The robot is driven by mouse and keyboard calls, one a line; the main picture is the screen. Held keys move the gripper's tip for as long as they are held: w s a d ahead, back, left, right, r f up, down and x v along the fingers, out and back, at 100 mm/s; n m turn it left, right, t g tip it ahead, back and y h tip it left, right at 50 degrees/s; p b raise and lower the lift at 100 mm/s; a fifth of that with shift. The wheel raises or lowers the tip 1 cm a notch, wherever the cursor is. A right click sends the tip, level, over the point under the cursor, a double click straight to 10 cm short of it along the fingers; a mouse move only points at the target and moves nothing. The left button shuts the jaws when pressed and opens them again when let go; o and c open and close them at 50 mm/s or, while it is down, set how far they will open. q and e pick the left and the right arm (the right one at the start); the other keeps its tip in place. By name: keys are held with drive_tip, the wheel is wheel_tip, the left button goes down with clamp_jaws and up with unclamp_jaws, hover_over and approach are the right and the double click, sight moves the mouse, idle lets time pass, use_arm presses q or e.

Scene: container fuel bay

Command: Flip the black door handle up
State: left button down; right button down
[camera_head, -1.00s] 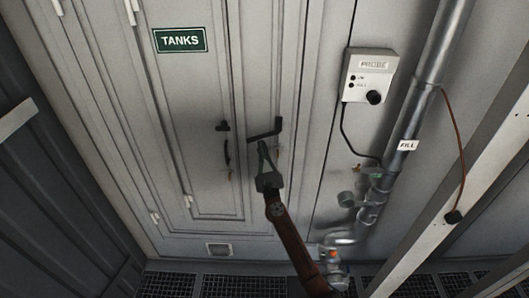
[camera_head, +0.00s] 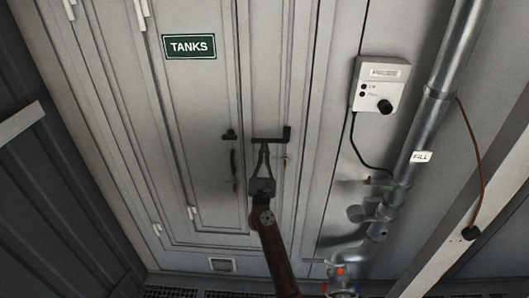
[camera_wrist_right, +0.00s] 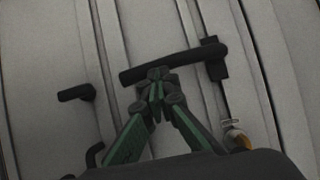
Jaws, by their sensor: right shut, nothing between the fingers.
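The black door handle (camera_head: 270,140) is a lever on the grey door, with its pivot at its right end and its arm lying close to level to the left. In the right wrist view the lever (camera_wrist_right: 185,60) crosses above my fingertips. My right gripper (camera_head: 263,146) is shut and empty, with its fingertips at the underside of the lever's arm. They look to touch it, though the exact contact is hard to tell. In the wrist view my green-sided fingers (camera_wrist_right: 156,92) meet just below the lever. My left gripper is out of view.
A small black latch (camera_head: 229,134) and a curved black pull (camera_head: 233,165) sit left of the lever. A brass-coloured fitting (camera_wrist_right: 235,137) is below its pivot. A probe box (camera_head: 379,85) and a steel fill pipe (camera_head: 425,125) stand to the right.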

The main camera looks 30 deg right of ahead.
idle(0.3)
drive_tip(key=d+f+b+v, duration=0.1)
drive_tip(key=b+v, duration=0.4)
drive_tip(key=v, duration=0.7)
drive_tip(key=shift+f+b, duration=0.3)
drive_tip(key=shift+f, duration=0.55)
drive_tip(key=shift+w, duration=0.15)
